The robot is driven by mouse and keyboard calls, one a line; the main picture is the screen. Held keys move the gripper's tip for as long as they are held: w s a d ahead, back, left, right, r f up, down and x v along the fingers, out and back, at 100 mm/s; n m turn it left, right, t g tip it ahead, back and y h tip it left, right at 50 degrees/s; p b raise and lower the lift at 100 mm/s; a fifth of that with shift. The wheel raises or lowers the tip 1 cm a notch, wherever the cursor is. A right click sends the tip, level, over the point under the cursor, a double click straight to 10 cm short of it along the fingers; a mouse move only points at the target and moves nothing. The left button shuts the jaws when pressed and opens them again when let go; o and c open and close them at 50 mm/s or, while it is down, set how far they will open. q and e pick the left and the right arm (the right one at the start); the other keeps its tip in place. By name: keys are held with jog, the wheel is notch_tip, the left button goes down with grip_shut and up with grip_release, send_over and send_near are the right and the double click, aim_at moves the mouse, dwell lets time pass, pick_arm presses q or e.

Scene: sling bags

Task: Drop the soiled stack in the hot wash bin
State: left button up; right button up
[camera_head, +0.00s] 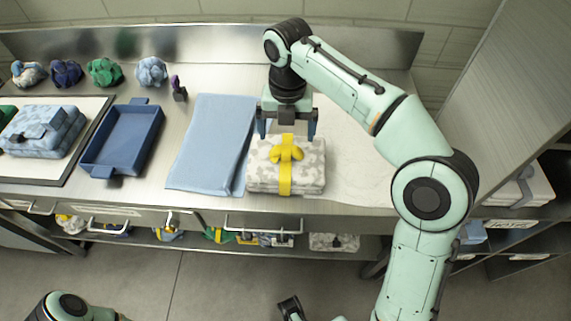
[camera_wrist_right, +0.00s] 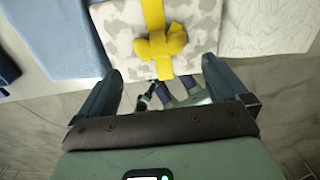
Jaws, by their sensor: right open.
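A grey-and-white patterned stack (camera_head: 262,180) lies on the steel counter, bound by a yellow strap with a knot (camera_head: 286,152). It also shows in the right wrist view (camera_wrist_right: 122,32), at the top between the fingers. My right gripper (camera_head: 287,130) is open at the stack's far side, its fingers apart and holding nothing; whether they touch the stack is unclear. A label that seems to begin with "HOT" (camera_head: 510,224) is on the shelving at right; the bin itself is hard to make out. Of my left arm, only parts show along the bottom edge; its jaws cannot be read.
A folded blue cloth (camera_head: 208,145) lies left of the stack, and a pale sheet (camera_head: 360,160) lies right. Further left are a blue tray (camera_head: 103,170), a blue patterned stack (camera_head: 58,148) and several bundled cloths (camera_head: 105,72). Drawers and a low shelf are below the counter.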

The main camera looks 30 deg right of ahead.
aim_at(286, 147)
jog(key=shift+w+f, duration=0.1)
jog(key=shift+f, duration=0.8)
notch_tip(286, 147, down, 5)
jog(key=shift+w+d+f+b, duration=0.1)
jog(key=shift+f+b, duration=0.05)
jog(key=shift+b, duration=0.9)
jog(key=c, duration=1.8)
pick_arm(q)
jog(key=shift+w+f, duration=0.55)
jog(key=shift+f, duration=0.35)
pick_arm(e)
grip_shut()
jog(key=shift+r, duration=0.2)
